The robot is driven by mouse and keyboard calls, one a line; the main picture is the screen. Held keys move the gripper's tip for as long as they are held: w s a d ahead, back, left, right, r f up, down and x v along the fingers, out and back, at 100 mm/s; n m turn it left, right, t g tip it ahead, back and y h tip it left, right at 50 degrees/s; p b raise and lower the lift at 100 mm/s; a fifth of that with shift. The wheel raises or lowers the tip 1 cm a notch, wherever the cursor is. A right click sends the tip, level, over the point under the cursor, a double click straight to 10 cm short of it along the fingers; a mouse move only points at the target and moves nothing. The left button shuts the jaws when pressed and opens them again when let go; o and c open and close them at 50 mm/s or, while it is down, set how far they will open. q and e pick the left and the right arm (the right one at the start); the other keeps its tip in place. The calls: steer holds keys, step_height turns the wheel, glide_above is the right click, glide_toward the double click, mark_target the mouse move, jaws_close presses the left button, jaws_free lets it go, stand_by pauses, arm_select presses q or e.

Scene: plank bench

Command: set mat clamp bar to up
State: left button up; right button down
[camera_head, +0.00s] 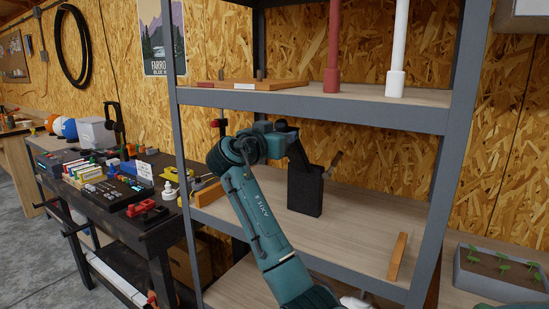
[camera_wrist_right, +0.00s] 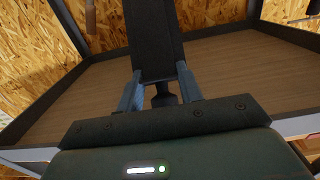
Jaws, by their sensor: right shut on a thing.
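My right arm reaches over the middle shelf, with its dark gripper (camera_head: 296,155) above the boards. In the head view a black, box-like block (camera_head: 305,193) is at the gripper's end. In the right wrist view the gripper's two blue-grey fingers (camera_wrist_right: 161,90) are shut on a dark slab (camera_wrist_right: 154,42), which extends away from the gripper. A small dark knob-like part shows between the fingers. I cannot tell for certain which part is the mat clamp bar, or its position. My left gripper is not in view.
The middle shelf (camera_head: 350,225) has free room around the block. Grey uprights (camera_head: 447,160) stand at its sides. A wooden strip (camera_head: 398,256) is at its right end. The upper shelf (camera_head: 300,97) carries a wooden board and two posts. A dark workbench (camera_head: 150,230) on the left holds many small items.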

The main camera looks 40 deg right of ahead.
mark_target(294, 151)
steer(key=w+d+r, duration=0.2)
steer(key=d+r, duration=0.3)
steer(key=d, duration=0.1)
steer(key=shift+w, duration=0.15)
steer(key=shift+d+r, duration=0.1)
steer(key=shift+r, duration=0.05)
steer(key=c, duration=1.4)
jaws_free()
steer(key=shift+o, duration=1.1)
steer(key=shift+w+d+f, duration=0.1)
steer(key=shift+f, duration=0.1)
steer(key=b+v, duration=0.3)
steer(key=v, duration=1)
steer(key=shift+f, duration=0.2)
steer(key=shift+c, duration=0.3)
